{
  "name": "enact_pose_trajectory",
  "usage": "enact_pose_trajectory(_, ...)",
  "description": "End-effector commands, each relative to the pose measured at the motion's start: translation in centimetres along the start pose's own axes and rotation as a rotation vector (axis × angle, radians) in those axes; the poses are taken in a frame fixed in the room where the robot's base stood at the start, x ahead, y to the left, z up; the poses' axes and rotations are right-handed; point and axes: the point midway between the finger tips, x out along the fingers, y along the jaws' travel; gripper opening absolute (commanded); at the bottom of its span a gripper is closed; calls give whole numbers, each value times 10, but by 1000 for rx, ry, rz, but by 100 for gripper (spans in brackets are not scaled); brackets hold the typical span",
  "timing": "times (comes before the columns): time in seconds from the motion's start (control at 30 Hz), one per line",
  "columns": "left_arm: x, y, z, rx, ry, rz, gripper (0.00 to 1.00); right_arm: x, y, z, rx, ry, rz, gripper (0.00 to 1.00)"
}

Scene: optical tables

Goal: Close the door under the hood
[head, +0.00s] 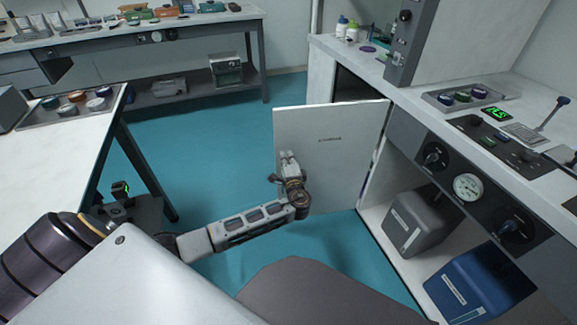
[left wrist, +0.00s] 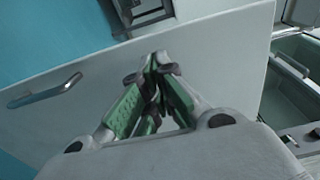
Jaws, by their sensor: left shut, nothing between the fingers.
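The white cabinet door (head: 335,140) under the hood stands open, sticking out to the left of the cabinet (head: 375,225). My left gripper (head: 287,157) is in front of the door near its free left edge, fingers pointing up and away. In the left wrist view the shut fingers (left wrist: 157,65) show green pads with nothing between them, close to the white door panel (left wrist: 225,60); I cannot tell whether they touch. A grey bar handle (left wrist: 45,91) is on the panel to the left. My right gripper is not in view.
The open cabinet holds a grey box (head: 422,220) and a blue box (head: 480,285). Above it is a control panel with knobs and a gauge (head: 468,187). A white table (head: 60,155) stands at left.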

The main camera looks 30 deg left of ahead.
Motion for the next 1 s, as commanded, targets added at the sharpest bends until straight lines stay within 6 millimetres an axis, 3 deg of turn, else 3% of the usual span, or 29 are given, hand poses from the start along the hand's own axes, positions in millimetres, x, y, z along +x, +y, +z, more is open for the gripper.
enact_pose_trajectory(0.2, 26, 0, 0, 0, -1, -2, 0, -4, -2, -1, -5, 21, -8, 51)
enact_pose_trajectory(0.4, 38, 1, 0, 0, 0, 0, 0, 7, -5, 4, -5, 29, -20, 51)
enact_pose_trajectory(1.0, 43, 0, 1, 0, 3, 0, 0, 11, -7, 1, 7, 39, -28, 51)
